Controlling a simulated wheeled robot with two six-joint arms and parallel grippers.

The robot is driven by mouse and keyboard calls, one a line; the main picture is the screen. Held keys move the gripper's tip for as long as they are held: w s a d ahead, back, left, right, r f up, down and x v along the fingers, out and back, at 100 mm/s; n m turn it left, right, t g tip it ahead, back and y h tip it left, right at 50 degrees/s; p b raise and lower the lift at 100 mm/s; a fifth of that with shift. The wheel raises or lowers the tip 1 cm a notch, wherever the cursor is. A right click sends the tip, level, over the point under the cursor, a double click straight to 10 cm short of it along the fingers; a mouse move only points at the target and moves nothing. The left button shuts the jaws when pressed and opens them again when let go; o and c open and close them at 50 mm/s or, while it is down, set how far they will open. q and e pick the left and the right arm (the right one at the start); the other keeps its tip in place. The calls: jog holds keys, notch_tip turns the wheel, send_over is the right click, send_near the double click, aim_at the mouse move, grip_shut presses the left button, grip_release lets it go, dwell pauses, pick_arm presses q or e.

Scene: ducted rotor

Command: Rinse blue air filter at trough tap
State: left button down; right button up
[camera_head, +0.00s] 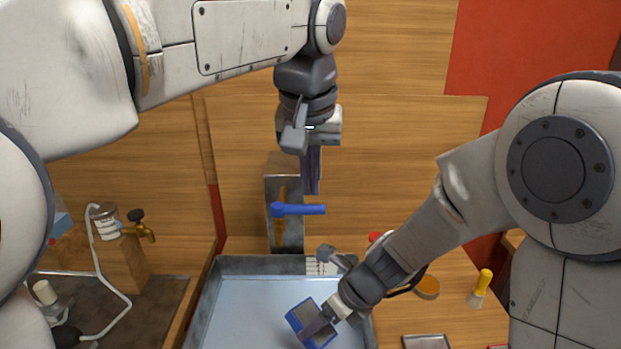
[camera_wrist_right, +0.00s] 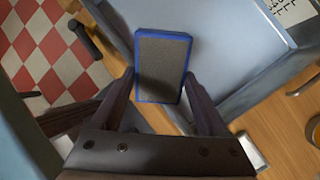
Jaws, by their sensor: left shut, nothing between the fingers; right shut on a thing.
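The blue-framed air filter (camera_head: 303,311), with a grey mesh face, is held over the trough (camera_head: 250,292) by my right gripper (camera_head: 318,329). In the right wrist view the filter (camera_wrist_right: 162,65) sits between the fingertips of the right gripper (camera_wrist_right: 160,95). The trough (camera_wrist_right: 215,40) also shows there, beyond and below the filter. The tap has a blue lever (camera_head: 300,209) and stands against the back wall behind the trough. My left gripper (camera_head: 312,185) points down just above the blue lever, shut and empty. I cannot tell whether it touches the lever. No water stream is visible.
A brass tap (camera_head: 140,226) with a white hose and a jar stands at the left. A yellow-handled brush (camera_head: 481,288), an amber round tin (camera_head: 428,287) and a grey tray (camera_head: 426,341) lie on the wooden bench at the right. A checkered floor (camera_wrist_right: 45,45) shows in the wrist view.

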aim_at(317, 338)
jog(key=s+r, duration=0.1)
jog(key=s+d+r+p, duration=0.1)
jog(key=s+r+p, duration=0.1)
jog(key=shift+d, duration=0.25)
jog(key=shift+s+d, duration=0.1)
dwell(1.1)
